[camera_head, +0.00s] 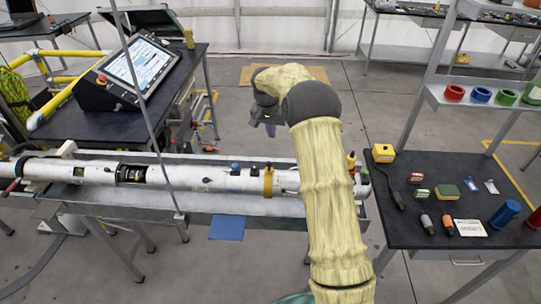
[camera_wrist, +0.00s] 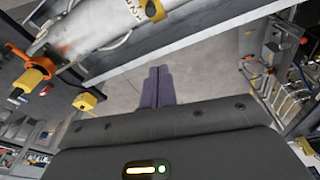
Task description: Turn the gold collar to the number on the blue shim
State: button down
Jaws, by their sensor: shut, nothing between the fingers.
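The gold collar (camera_head: 268,181) sits around the long white tube (camera_head: 210,179), right of its middle. In the wrist view the gold collar (camera_wrist: 154,12) is at the top edge, partly cut off, with dark marks on the white tube beside it that I cannot read surely. A small blue piece (camera_head: 470,185) lies on the dark right-hand table; it may be the blue shim, and no number on it is readable. My gripper (camera_head: 270,131) is beyond the tube, apart from the collar. In the wrist view its purple fingers (camera_wrist: 158,87) are together and empty.
The tube lies along a grey trough (camera_head: 135,203). The right-hand table (camera_head: 400,225) holds a yellow box (camera_head: 383,153), markers, a white card (camera_head: 470,228) and a blue cylinder (camera_head: 506,213). A console (camera_head: 140,75) stands back left.

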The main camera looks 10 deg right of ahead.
jog(key=f+p, duration=0.2)
jog(key=f, duration=0.1)
jog(key=s+f+p, duration=0.1)
jog(key=f+p, duration=0.1)
jog(key=f, duration=0.1)
jog(key=f+p, duration=0.2)
jog(key=f, duration=0.1)
jog(key=shift+s+a, duration=0.25)
jog(key=shift+s, duration=0.05)
jog(key=shift+s+a+f+p, duration=0.1)
jog(key=shift+s+a+p, duration=0.1)
jog(key=shift+s+p, duration=0.15)
jog(key=shift+s+b, duration=0.1)
jog(key=shift+b, duration=0.5)
jog(key=shift+s+a+t+b, duration=0.1)
jog(key=shift+a+t+b, duration=0.05)
jog(key=shift+t+b, duration=0.2)
jog(key=shift+s+f+b, duration=0.1)
jog(key=shift+s+b, duration=0.1)
jog(key=shift+b, duration=0.85)
